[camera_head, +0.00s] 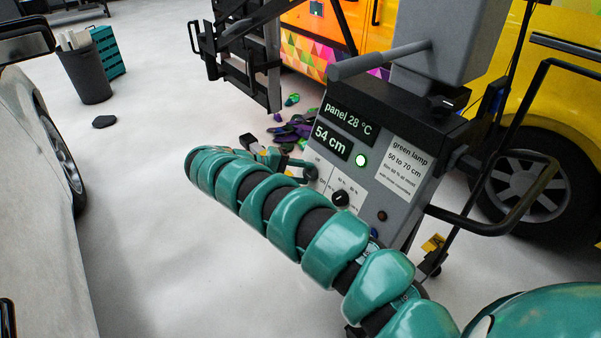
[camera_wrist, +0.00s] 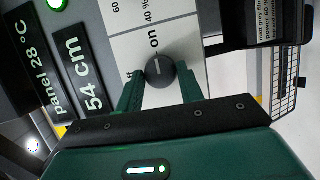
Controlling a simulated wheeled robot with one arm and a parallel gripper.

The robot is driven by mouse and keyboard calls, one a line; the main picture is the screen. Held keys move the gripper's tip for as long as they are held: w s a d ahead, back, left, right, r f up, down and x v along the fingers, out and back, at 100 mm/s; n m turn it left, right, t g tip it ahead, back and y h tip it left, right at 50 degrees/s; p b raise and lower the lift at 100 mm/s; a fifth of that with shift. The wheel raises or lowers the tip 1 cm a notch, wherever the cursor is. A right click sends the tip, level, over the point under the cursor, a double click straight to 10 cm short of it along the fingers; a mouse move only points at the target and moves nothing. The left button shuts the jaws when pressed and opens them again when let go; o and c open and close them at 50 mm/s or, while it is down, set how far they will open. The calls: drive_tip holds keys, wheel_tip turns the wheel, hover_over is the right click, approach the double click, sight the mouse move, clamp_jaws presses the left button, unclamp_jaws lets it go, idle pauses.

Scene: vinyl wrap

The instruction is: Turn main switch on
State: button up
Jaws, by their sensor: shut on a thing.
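The main switch is a dark round knob (camera_wrist: 160,70) on the white label plate of the grey control panel (camera_wrist: 85,15). A pale line on the knob points up in the wrist view, toward the word "on". Another label left of the knob is mostly hidden by a finger. My gripper (camera_wrist: 161,86) has its two green fingers on either side of the knob, shut on it. In the head view my gripper (camera_head: 304,171) is at the panel's left edge and the switch is hidden there.
The panel displays (camera_head: 340,130) read "panel 28 °C" and "54 cm"; the green lamp (camera_head: 361,160) is lit. A second black knob (camera_head: 341,198) with percent marks sits close by. A yellow vehicle (camera_head: 540,110) stands behind, a grey car (camera_head: 35,200) at left. Open floor lies between.

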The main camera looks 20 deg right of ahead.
sight(305, 175)
drive_tip(key=o, duration=1)
drive_tip(key=shift+a, duration=0.1)
drive_tip(key=shift+a+f+b, duration=0.1)
drive_tip(key=shift+a+b, duration=0.1)
drive_tip(key=shift+b, duration=0.3)
drive_tip(key=b+v, duration=0.3)
drive_tip(key=shift+a+b, duration=0.35)
drive_tip(key=shift+b, duration=0.05)
drive_tip(key=b+v, duration=0.1)
drive_tip(key=v, duration=0.2)
drive_tip(key=shift+r, duration=0.25)
